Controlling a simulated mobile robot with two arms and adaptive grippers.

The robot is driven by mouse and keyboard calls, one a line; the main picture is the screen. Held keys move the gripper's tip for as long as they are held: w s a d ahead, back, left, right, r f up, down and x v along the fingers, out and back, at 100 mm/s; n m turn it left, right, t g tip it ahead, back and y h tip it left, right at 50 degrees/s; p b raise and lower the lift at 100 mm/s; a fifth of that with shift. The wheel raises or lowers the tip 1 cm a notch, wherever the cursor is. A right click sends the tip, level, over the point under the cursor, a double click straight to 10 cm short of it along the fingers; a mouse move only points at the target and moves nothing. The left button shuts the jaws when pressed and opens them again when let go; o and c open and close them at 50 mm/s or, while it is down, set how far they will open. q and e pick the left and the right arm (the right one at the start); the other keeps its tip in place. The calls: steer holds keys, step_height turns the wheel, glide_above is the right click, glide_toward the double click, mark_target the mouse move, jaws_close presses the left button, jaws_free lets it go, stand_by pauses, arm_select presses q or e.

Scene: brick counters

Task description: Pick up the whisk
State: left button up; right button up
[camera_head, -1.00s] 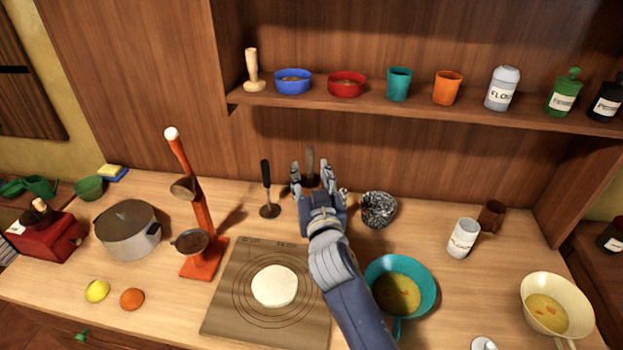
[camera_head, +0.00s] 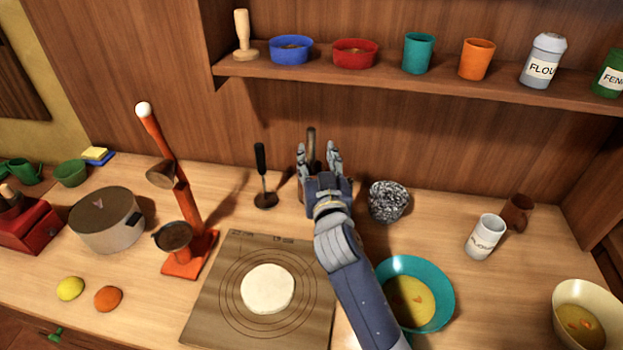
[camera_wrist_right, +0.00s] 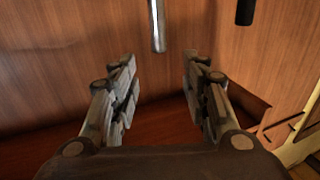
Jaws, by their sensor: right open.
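An upright brownish-grey handle (camera_head: 311,141), likely the whisk's, rises behind my right gripper in the head view; its lower part is hidden by my fingers. It shows in the right wrist view as a greyish metallic rod (camera_wrist_right: 158,25) at the top, between the finger lines and beyond the tips. My right gripper (camera_head: 318,160) is open, one finger on each side of the handle's line. I cannot tell whether it touches. No wire loops are visible. My left gripper is not in view.
A black-handled tool (camera_head: 261,172) stands left of my right gripper, and a speckled dark pot (camera_head: 388,202) stands to its right. A board (camera_head: 222,300) with dough is in front. A shelf (camera_head: 400,85) runs above.

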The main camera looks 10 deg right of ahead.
mark_target(312, 143)
steer(key=w+f, duration=0.1)
steer(key=w, duration=0.1)
steer(key=w+f, duration=0.1)
steer(key=w, duration=0.1)
steer(key=w+f+b, duration=0.1)
steer(key=w, duration=0.1)
steer(key=shift+d+f, duration=0.2)
steer(key=shift+d, duration=0.1)
steer(key=shift+w+r, duration=0.2)
steer(key=shift+w, duration=0.15)
steer(key=shift+w+d+p, duration=0.2)
steer(key=shift+w+p, duration=0.6)
steer(key=shift+w, duration=1.45)
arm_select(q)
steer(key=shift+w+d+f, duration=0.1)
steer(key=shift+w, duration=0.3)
arm_select(e)
jaws_close()
